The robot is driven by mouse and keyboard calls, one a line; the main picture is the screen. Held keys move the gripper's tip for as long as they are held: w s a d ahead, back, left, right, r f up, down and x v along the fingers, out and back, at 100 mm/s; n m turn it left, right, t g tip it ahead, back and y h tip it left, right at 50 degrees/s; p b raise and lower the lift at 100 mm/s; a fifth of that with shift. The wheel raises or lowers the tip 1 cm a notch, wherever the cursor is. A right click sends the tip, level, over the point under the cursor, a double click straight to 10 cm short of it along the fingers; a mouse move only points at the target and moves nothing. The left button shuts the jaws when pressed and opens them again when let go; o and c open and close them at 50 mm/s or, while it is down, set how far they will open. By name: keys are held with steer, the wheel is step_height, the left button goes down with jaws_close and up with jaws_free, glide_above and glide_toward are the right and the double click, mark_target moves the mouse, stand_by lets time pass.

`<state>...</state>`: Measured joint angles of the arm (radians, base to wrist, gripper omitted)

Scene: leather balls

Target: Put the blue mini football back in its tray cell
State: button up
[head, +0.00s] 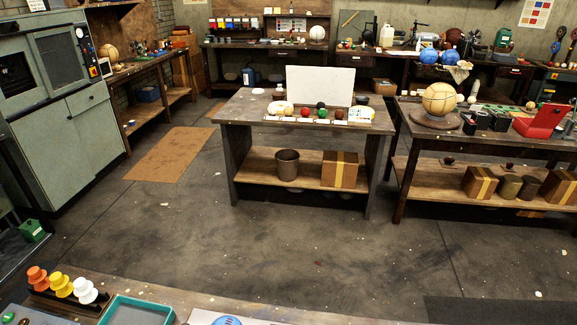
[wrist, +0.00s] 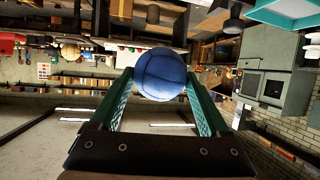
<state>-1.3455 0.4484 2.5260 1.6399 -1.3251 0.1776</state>
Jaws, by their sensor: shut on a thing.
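The blue mini football (wrist: 160,76) sits between the two green fingers of my gripper (wrist: 158,80) in the wrist view, with a finger against each side. My gripper is shut on it and holds it up clear of any surface that I can see. In the head view my gripper does not show. A rounded blue top (head: 228,321) shows at the bottom edge there, mostly cut off; I cannot tell if it is the same ball. A teal-rimmed tray (head: 138,300) lies on the near bench, partly cut off. Its cells cannot be made out.
Orange, yellow and white spools (head: 62,284) stand in a black rack left of the tray. A middle table (head: 240,113) holds small balls and a white board (head: 320,85). A large pale ball (head: 440,98) rests on the right table. Open floor lies between.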

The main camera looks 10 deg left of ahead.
step_height(320, 180, down, 11)
steer(key=shift+r, duration=0.15)
steer(key=shift+w+a+f, duration=0.1)
steer(key=shift+f, duration=0.25)
steer(key=shift+w+a, duration=1.2)
steer(key=shift+w, duration=0.05)
steer(key=shift+a+f, duration=0.1)
steer(key=shift+f, duration=0.3)
steer(key=o, duration=1.5)
steer(key=shift+f, duration=0.1)
